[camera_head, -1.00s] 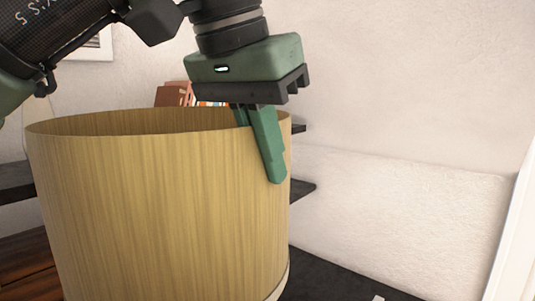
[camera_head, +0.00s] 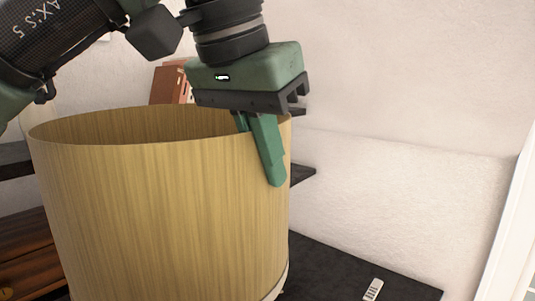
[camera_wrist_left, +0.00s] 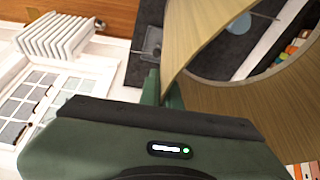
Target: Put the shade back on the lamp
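The lamp shade (camera_head: 165,215) is a large tan, wood-grained drum with an open top, filling the left half of the head view. My left gripper (camera_head: 258,150) comes down over its right rim, one finger outside the wall and the other inside, shut on the rim. The left wrist view shows the shade wall (camera_wrist_left: 195,35) between the green fingers (camera_wrist_left: 162,88). No lamp base can be made out for sure; the shade hides much of what is behind and below it. My right gripper is not in view.
A dark tabletop (camera_head: 335,270) lies at the lower right, with a small white remote-like object (camera_head: 373,289) on it. Dark shelves and brown books (camera_head: 170,84) are behind the shade. A white radiator (camera_wrist_left: 60,35) and a window (camera_wrist_left: 38,100) show in the wrist view.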

